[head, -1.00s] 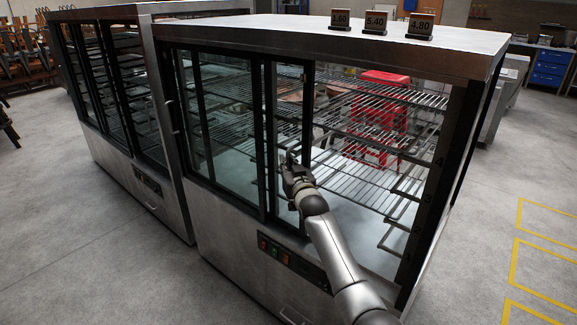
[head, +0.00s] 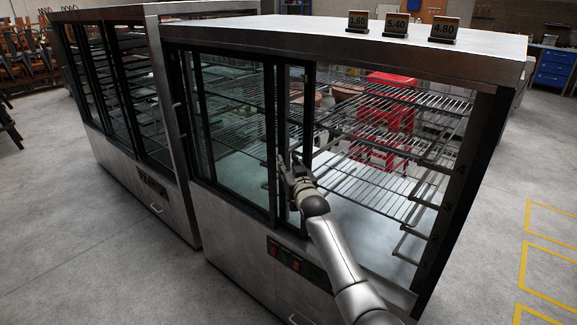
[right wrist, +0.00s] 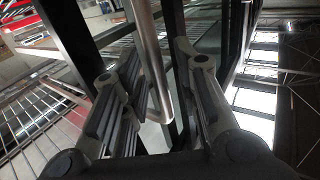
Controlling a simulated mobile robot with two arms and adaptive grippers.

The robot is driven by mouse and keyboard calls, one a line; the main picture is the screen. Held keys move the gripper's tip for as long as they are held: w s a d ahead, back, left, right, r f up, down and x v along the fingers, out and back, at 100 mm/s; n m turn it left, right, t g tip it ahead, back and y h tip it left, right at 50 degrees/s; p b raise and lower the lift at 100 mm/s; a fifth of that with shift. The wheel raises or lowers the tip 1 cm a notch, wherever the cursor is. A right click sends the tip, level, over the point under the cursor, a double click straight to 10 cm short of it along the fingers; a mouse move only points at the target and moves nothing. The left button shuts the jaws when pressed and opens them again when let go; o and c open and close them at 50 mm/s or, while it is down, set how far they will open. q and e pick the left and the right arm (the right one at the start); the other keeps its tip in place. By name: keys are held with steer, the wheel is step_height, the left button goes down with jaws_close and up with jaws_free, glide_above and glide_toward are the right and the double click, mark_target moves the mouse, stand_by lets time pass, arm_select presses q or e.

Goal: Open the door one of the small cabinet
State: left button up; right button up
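The small cabinet (head: 235,225) is a steel display case with sliding glass doors, in the middle of the head view. Its right half stands open, showing wire shelves. The sliding door's dark frame (head: 308,110) is near the middle of the front, largely overlapping the left door. My right gripper (head: 292,168) is at this door's edge. In the right wrist view a bar handle (right wrist: 150,55) runs between the fingers of my right gripper (right wrist: 155,75). The fingers are apart, with gaps beside the bar; contact is unclear. My left gripper is not in view.
A larger similar cabinet (head: 165,205) stands close on the left. Price signs (head: 396,25) stand on the small cabinet's top. The grey floor (head: 90,240) is clear in front and to the right.

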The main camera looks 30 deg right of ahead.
steer(key=shift+s, duration=0.1)
steer(key=s+a, duration=0.2)
steer(key=s, duration=0.9)
steer(key=shift+s+a, duration=0.15)
steer(key=shift+s, duration=0.15)
stand_by(0.4)
